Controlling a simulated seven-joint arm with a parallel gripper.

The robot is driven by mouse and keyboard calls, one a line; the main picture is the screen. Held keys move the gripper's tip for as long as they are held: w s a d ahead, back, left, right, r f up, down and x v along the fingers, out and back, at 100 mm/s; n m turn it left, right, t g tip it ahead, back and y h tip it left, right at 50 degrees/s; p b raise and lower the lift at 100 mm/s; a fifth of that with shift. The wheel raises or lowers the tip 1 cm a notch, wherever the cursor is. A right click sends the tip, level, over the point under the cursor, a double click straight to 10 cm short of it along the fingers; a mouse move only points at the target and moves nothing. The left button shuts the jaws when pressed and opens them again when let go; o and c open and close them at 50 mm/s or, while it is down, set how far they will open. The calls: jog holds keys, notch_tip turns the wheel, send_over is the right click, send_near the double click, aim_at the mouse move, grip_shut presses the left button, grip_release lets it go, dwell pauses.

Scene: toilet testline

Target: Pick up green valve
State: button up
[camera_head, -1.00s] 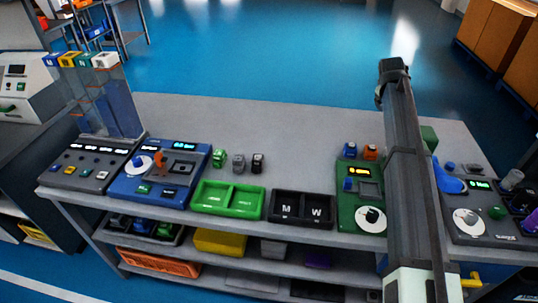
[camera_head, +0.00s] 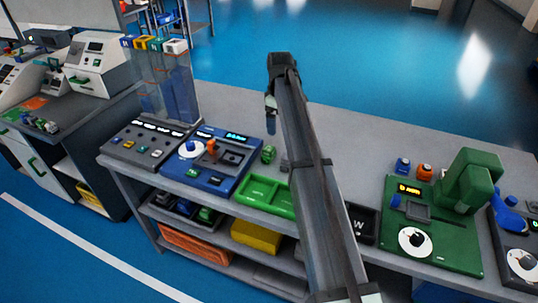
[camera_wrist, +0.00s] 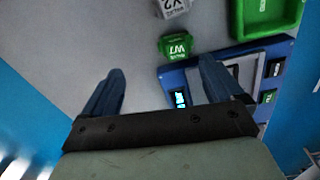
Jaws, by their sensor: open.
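The green valve (camera_head: 268,154) is a small block standing on the grey table, to the right of the blue test panel (camera_head: 210,162) and behind the green tray (camera_head: 262,193). In the wrist view the green valve (camera_wrist: 172,46) shows its lettered face, just beyond the fingertips and towards the right finger. My gripper (camera_head: 271,122) is above the table near the valve, with its blue fingers pointing down. In the wrist view my gripper (camera_wrist: 162,72) is open, with nothing between its fingers.
A grey valve (camera_wrist: 173,7) stands close to the green one; my arm partly hides it in the head view. The panel's edge lies near the right finger. A green machine (camera_head: 468,180) stands at the right. The table behind the valves is clear.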

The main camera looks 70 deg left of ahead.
aim_at(269, 148)
jog(key=shift+n, duration=0.4)
jog(key=s+f, duration=0.1)
jog(key=f, duration=0.1)
jog(key=s+f, duration=0.1)
jog(key=f, duration=0.2)
jog(key=s+f, duration=0.1)
jog(key=f, duration=0.2)
jog(key=shift+s+a+f, duration=0.15)
jog(key=shift+s+a, duration=0.05)
jog(key=shift+s, duration=0.1)
jog(key=shift+w+a+f, duration=0.1)
jog(key=shift+a+f, duration=0.05)
jog(key=shift+f, duration=1.25)
jog(key=shift+w+a+f, duration=0.1)
jog(key=shift+f, duration=1.3)
jog(key=c, duration=1.2)
jog(key=shift+c, duration=0.2)
